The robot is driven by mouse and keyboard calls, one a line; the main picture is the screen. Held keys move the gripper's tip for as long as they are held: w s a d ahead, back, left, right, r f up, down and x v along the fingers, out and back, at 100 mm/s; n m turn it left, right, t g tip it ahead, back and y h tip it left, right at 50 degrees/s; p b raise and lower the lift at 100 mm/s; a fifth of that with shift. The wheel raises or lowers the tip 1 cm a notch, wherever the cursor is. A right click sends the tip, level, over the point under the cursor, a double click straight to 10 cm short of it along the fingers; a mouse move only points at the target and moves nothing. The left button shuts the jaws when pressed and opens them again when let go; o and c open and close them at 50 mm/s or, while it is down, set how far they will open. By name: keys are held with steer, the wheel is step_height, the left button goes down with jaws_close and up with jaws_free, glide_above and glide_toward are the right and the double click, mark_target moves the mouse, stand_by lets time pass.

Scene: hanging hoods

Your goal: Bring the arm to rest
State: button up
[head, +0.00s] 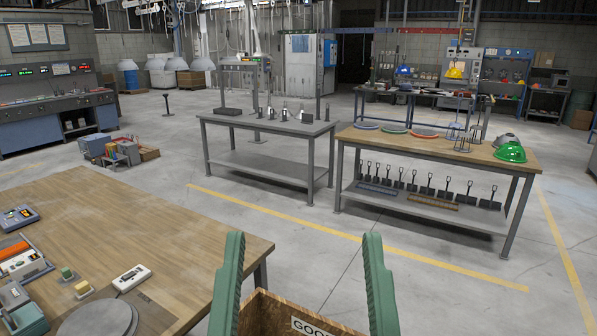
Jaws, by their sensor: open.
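My gripper (301,285) shows at the bottom centre of the head view. Its two green fingers stand upright and wide apart, with nothing between them. It is open and empty. Below and between the fingers is a wooden box (262,310) with a white label whose visible letters start "GOO". I cannot tell whether the fingers touch the box. The rest of my arm is out of the picture.
A wooden table (150,215) with devices and a round grey plate (98,318) fills the lower left. A grey metal table (270,124) and a wood-topped table (450,150) with a green hood (510,153) stand farther back. Floor between them is clear.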

step_height(320, 180, up, 39)
steer(key=p, duration=3.7)
steer(key=shift+s+a+y+p, duration=0.3)
steer(key=shift+s+a+y, duration=0.05)
steer(key=shift+y, duration=0.05)
